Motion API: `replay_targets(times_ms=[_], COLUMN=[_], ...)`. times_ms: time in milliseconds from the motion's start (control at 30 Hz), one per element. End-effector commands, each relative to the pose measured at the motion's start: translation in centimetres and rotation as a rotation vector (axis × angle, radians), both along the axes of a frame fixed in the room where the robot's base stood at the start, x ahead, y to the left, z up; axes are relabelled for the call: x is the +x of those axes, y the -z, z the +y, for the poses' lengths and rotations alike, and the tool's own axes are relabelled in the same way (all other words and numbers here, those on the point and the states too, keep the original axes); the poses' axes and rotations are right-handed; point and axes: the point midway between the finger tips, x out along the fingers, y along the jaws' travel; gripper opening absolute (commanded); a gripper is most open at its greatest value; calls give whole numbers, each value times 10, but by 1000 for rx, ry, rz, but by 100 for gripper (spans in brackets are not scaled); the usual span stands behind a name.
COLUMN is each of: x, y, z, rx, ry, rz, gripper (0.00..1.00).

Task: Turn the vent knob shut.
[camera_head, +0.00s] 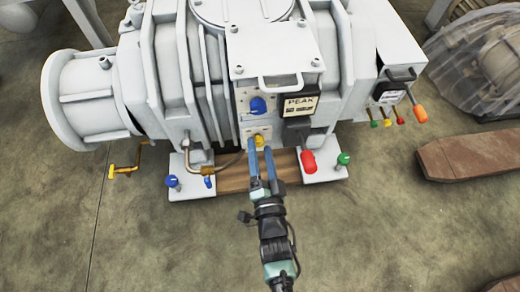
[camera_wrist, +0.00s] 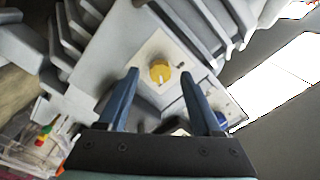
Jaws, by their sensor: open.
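A round yellow knob (camera_head: 259,139) sits on a pale plate on the front of the grey vacuum pump (camera_head: 330,80). In the wrist view the yellow knob (camera_wrist: 160,72) has a white mark at its lower edge. My gripper (camera_head: 260,147) is open, its two blue fingers pointing at this knob. In the wrist view the knob appears between the fingertips, with space on both sides; I cannot tell the remaining depth. A blue knob (camera_head: 258,105) sits higher on the pump front. No label tells me which knob is the vent knob.
A PEAK label (camera_head: 299,106) and a red handle (camera_head: 308,161) are to the right of the yellow knob. A bent metal pipe (camera_head: 197,160) is at the left. A handle (camera_head: 280,82) juts out above. The floor in front is mostly clear; a brown slab (camera_head: 470,153) lies right.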

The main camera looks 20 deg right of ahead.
Motion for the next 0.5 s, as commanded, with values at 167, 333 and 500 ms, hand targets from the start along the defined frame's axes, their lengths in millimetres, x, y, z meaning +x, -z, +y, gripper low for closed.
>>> replay_targets(times_ms=[167, 333, 500], x=[12, 14, 13], y=[1, 0, 0], z=[-3, -4, -4], rx=[2, 1, 1], ry=[0, 0, 0], rz=[-1, 1, 1], gripper=[66, 66, 57])
